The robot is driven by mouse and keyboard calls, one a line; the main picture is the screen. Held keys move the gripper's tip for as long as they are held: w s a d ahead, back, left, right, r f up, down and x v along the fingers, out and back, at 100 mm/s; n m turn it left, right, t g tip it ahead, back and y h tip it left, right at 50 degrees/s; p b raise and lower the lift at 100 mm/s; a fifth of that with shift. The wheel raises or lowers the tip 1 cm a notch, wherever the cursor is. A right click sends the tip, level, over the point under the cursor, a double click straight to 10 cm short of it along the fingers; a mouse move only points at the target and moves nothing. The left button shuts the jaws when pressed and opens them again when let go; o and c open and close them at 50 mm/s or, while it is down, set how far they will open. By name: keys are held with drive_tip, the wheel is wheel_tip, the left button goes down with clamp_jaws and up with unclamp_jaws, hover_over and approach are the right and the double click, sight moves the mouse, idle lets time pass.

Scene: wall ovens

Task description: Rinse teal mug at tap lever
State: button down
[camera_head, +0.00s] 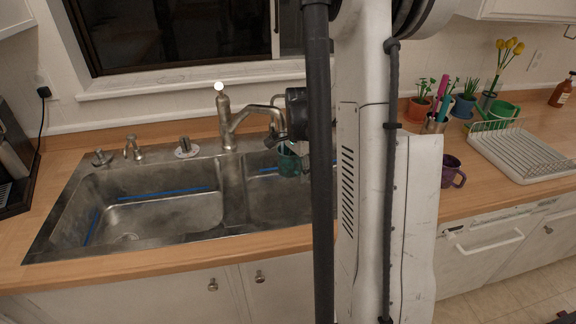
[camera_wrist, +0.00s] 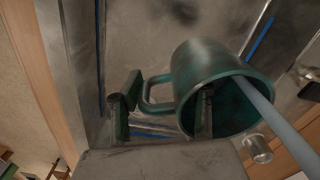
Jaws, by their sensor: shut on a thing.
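The teal mug (camera_wrist: 205,75) is held in my gripper (camera_wrist: 162,112), its open mouth facing the lower right of the wrist view. One finger is beyond the handle and the other is at the mug's mouth. In the head view the mug (camera_head: 288,161) is under the spout of the metal tap (camera_head: 226,122), over the right basin, partly hidden by my arm. A pale blue-grey straight stream (camera_wrist: 284,126) meets the mug's mouth in the wrist view; it looks like running water. A pale round knob (camera_head: 219,87) shows at the tap's top.
The double sink (camera_head: 140,205) has a divider between its basins. A purple mug (camera_head: 453,173), a dish rack (camera_head: 520,152), potted plants (camera_head: 463,107) and a utensil cup (camera_head: 434,124) stand on the right counter. A coffee machine (camera_head: 14,165) stands far left. My arm hides the middle.

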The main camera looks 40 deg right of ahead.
drive_tip(key=shift+d, duration=0.15)
drive_tip(key=shift+a, duration=0.25)
drive_tip(key=shift+w+a, duration=0.25)
drive_tip(key=shift+a, duration=0.05)
drive_tip(key=shift+d, duration=0.1)
idle(0.4)
drive_tip(key=shift+s+d+b, duration=0.35)
drive_tip(key=shift+d+b, duration=0.1)
drive_tip(key=shift+w+a, duration=0.1)
drive_tip(key=shift+a, duration=0.05)
drive_tip(key=shift+w+a, duration=0.25)
drive_tip(key=shift+a, duration=0.15)
drive_tip(key=s+a, duration=0.4)
drive_tip(key=s, duration=0.3)
drive_tip(key=shift+b, duration=0.45)
idle(0.6)
